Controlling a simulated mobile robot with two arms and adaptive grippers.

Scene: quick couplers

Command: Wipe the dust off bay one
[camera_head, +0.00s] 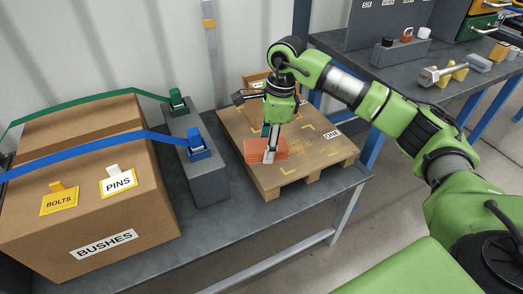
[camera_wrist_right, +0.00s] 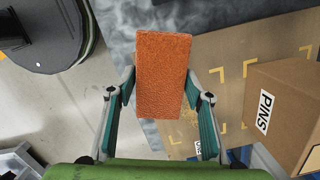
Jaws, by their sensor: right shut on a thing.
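My right gripper (camera_head: 270,143) is shut on an orange sponge block (camera_head: 259,151). The sponge is also in the right wrist view (camera_wrist_right: 162,75), between the two fingers. It is over the left part of a brown wooden pallet (camera_head: 270,186) with yellow corner marks and a "ONE" label (camera_head: 332,134). I cannot tell whether the sponge touches the board. A faint yellowish-brown dust patch (camera_head: 300,146) shows on the board to the right of the sponge. The sponge and fingers hide part of the board. My left gripper is not in view.
A cardboard box (camera_wrist_right: 285,110) labelled PINS stands at the pallet's back, partly behind my arm. A grey block with green and blue strap clips (camera_head: 208,185) is left of the pallet. A large BUSHES carton (camera_head: 75,225) fills the left. A tool bench (camera_head: 400,82) is at back right.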

